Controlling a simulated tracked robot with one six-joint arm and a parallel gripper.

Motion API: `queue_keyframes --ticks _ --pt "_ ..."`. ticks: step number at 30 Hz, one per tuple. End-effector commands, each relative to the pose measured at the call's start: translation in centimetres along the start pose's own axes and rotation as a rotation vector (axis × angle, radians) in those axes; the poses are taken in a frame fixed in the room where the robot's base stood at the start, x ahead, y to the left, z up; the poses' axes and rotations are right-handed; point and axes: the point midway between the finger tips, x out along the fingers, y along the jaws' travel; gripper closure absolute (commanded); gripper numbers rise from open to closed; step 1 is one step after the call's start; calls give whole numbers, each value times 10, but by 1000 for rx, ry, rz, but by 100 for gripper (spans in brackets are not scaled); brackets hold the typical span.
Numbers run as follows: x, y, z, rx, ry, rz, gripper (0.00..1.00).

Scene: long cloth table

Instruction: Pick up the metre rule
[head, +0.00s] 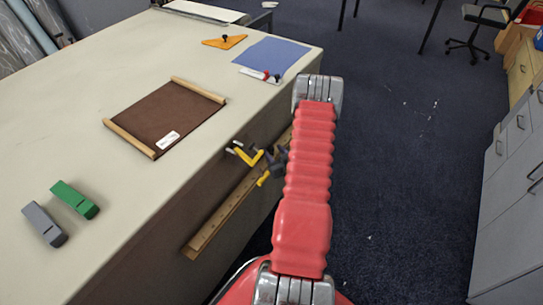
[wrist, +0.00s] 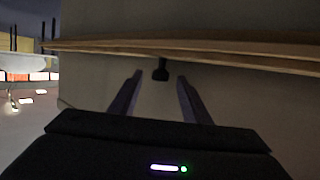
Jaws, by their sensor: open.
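The metre rule (head: 222,211) is a long, thin wooden strip along the side of the table, below the top edge. My arm hides part of the rule's far end.
The table (head: 110,75) bears a brown mat (head: 165,115) with wooden rails, green (head: 74,200) and grey (head: 44,224) blocks, an orange triangle (head: 224,41) and a blue sheet (head: 274,55). Cabinets (head: 510,220) stand at the right. The carpet (head: 400,150) between is clear.

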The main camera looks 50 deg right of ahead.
Motion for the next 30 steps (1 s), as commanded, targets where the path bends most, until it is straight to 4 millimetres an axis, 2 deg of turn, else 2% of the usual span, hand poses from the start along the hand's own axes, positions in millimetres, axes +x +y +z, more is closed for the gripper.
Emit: queue_keyframes --ticks 6,24,30 --pt "0 0 0 0 0 0 57" --pt "0 0 0 0 0 0 99" --pt "0 0 -1 0 2 1 100"
